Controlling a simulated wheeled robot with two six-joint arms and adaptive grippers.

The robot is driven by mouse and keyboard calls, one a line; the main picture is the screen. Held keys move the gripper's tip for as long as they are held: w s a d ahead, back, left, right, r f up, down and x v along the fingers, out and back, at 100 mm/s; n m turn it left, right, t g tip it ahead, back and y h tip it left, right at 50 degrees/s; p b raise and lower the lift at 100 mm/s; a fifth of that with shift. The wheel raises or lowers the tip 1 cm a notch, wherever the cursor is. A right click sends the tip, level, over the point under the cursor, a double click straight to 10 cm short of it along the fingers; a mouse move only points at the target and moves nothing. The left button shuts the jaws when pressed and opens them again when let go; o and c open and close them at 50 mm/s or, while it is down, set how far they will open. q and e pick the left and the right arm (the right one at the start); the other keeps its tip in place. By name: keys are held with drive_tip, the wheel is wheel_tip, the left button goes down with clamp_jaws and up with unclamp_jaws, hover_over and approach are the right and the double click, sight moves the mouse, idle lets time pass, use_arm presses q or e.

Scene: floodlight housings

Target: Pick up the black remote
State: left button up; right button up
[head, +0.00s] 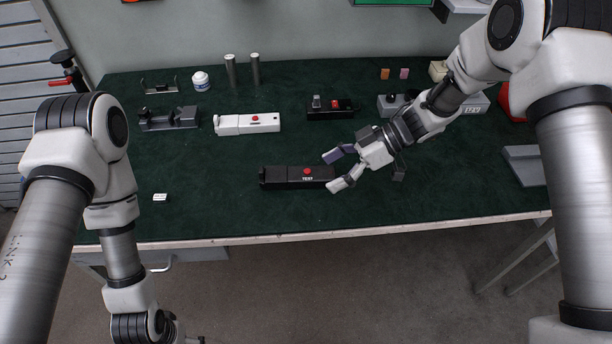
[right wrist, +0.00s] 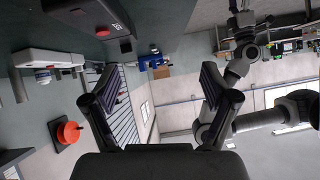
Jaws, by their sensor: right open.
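The black remote (head: 283,177) is a long black box with a red button on top, lying on the green table top near its front middle. In the right wrist view, a dark box with a red button (right wrist: 92,12) shows at the top left edge, partly cut off. My right gripper (head: 331,172) is open at the right end of the remote, one finger toward the back and one toward the front. Whether the fingers touch it I cannot tell. The open fingers also show in the right wrist view (right wrist: 157,85), with nothing between them. My left arm hangs at the left, its end cut off below.
A white box with a red button (head: 235,125) lies behind and left. A small black box (head: 322,112), two grey cylinders (head: 231,70), a white jar (head: 201,83) and a grey bracket (head: 165,120) stand further back. A small white tag (head: 160,197) lies front left.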

drive_tip(key=t+h, duration=0.1)
drive_tip(key=h, duration=0.1)
approach(319, 173)
drive_tip(key=r, duration=0.1)
drive_tip(key=shift+n, duration=0.4)
drive_tip(key=x, duration=1)
drive_tip(key=shift+f, duration=0.5)
drive_tip(key=shift+w+a+f, duration=0.15)
drive_tip(key=shift+a, duration=0.05)
drive_tip(key=shift+d, duration=0.1)
drive_tip(key=c, duration=1.3)
